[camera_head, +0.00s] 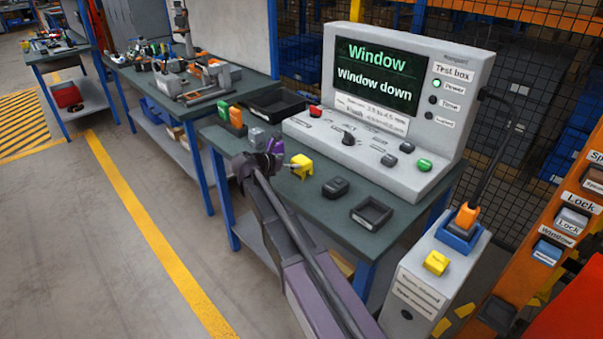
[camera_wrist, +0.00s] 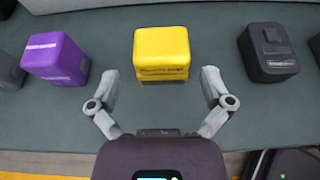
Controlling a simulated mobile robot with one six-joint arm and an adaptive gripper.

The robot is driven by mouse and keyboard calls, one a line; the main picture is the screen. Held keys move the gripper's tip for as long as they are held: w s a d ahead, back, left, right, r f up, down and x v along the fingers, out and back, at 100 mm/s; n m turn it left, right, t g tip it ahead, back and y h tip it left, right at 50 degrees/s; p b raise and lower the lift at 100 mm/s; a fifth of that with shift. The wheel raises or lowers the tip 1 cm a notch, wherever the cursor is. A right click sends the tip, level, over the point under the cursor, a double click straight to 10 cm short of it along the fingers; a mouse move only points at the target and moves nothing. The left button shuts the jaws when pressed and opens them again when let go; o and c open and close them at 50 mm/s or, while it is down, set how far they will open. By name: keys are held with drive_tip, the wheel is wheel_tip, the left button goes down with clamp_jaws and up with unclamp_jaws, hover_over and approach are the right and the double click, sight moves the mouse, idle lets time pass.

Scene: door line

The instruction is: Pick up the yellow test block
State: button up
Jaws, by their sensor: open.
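The yellow test block (camera_head: 302,167) stands upright on the green-grey bench top in front of the test box. In the wrist view the yellow block (camera_wrist: 162,50) is at the upper middle, with a dark band at its base. My gripper (camera_wrist: 161,82) is open and empty, with one finger to each side in the picture and the block just beyond the fingertips, roughly centred. In the head view my gripper (camera_head: 268,162) is just left of the block, and its fingers are partly hidden.
A purple block (camera_wrist: 58,59) stands left of the yellow block and a black block (camera_wrist: 268,52) right. The test box (camera_head: 385,110) reads "Window down". A black tray (camera_head: 371,213) lies at the bench's right. Another yellow piece (camera_head: 436,263) sits on a white pedestal (camera_head: 430,295).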

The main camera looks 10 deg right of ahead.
sight(298, 161)
drive_tip(key=shift+w+d+f, duration=0.1)
drive_tip(key=shift+w+d, duration=0.15)
drive_tip(key=shift+d, duration=0.05)
drive_tip(key=shift+b+x, duration=1.2)
drive_tip(key=shift+x, duration=1.35)
drive_tip(key=shift+s+f, duration=0.1)
drive_tip(key=shift+f, duration=0.1)
drive_tip(key=c, duration=1)
